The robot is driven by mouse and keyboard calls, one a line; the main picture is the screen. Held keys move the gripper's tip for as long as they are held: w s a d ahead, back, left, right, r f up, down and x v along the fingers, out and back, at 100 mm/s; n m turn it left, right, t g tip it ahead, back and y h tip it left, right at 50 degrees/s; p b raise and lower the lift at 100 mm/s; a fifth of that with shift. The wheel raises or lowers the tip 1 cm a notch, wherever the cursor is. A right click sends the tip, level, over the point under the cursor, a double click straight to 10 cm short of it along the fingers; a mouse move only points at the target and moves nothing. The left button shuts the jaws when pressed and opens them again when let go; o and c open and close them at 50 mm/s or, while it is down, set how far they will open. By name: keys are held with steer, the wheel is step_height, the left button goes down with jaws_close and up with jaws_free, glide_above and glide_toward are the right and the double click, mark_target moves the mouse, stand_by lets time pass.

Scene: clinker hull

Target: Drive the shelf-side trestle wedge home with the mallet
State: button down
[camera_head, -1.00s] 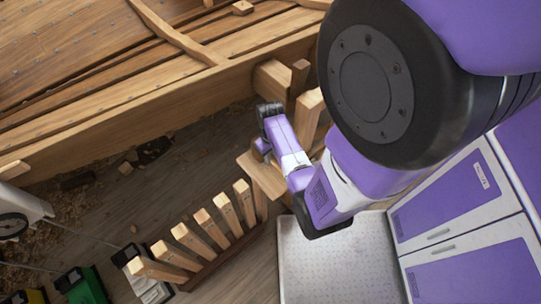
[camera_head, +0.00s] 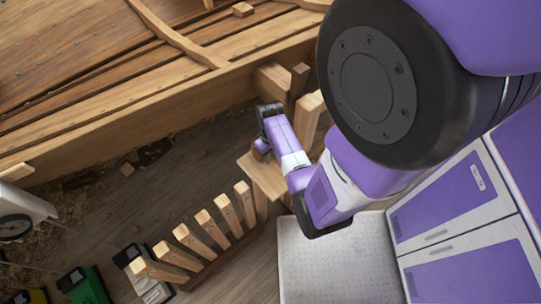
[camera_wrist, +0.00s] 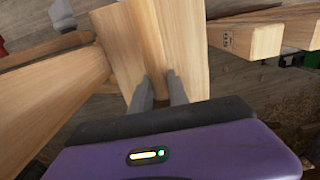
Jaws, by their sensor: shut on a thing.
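My gripper (camera_wrist: 160,88) fills the lower wrist view, its two grey fingers close together against pale wood. It is shut on a wooden piece (camera_wrist: 159,35); I cannot tell whether this is the mallet. In the head view my gripper (camera_head: 263,140) is low beside the hull, left of the wooden posts (camera_head: 308,105) of what looks like the trestle. A darker-ended upright wooden piece (camera_head: 299,78) stands close to the hull there. I cannot make out the wedge for certain. The fingertips are too small to read in the head view.
The planked hull (camera_head: 110,115) runs across the upper left. A rack of upright wooden bars (camera_head: 213,230) stands below my gripper. Purple-fronted cabinets (camera_head: 440,215) and a pale textured surface (camera_head: 325,265) are at the right. Shavings and bare floor (camera_head: 110,220) lie at the left.

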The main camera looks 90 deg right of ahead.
steer(key=shift+r, duration=0.15)
step_height(320, 180, up, 6)
steer(key=p, duration=0.5)
steer(key=shift+p, duration=0.35)
steer(key=shift+r, duration=0.9)
steer(key=c, duration=1.9)
jaws_free()
jaws_close()
